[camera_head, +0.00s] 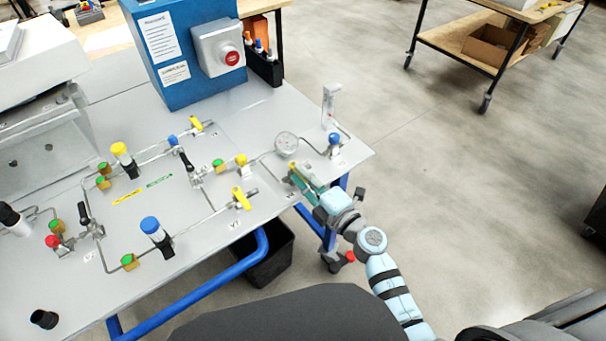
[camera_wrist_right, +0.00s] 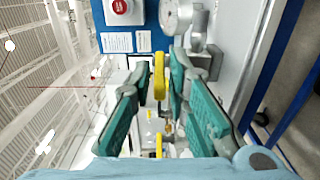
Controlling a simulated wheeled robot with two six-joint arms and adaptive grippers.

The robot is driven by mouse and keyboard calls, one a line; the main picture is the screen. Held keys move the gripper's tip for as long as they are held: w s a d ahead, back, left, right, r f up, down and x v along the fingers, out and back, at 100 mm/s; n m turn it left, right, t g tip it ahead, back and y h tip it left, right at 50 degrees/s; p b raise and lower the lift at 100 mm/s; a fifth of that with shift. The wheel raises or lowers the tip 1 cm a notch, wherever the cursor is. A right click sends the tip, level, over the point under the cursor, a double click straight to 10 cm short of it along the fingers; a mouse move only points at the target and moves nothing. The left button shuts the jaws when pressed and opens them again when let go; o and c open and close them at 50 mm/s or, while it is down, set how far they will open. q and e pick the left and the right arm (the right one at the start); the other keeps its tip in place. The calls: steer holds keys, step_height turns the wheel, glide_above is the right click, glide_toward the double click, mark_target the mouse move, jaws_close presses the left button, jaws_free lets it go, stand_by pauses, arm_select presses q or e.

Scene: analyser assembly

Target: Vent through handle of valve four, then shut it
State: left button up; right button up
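My right gripper (camera_head: 296,174) is at the right edge of the panel, beside the gauge. In the right wrist view its two green fingers (camera_wrist_right: 157,68) are apart, with a yellow handle (camera_wrist_right: 159,82) showing between them; I cannot tell how far ahead it is. In the head view, one yellow valve handle (camera_head: 242,198) is near the panel's front edge, left of the gripper. Another yellow handle (camera_head: 197,125) is farther back, and a yellow-topped part (camera_head: 241,159) is between them. The small valve labels are too blurred to read, so I cannot tell which is valve four. My left gripper is out of view.
A round gauge (camera_head: 287,143) and a blue-capped fitting (camera_head: 334,139) stand just behind the gripper. A blue box (camera_head: 187,48) with a red button (camera_head: 232,58) is at the back. A black bin (camera_head: 266,259) is below the front edge.

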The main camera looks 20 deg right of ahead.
steer(key=shift+w, duration=0.25)
steer(key=shift+c, duration=0.3)
jaws_close()
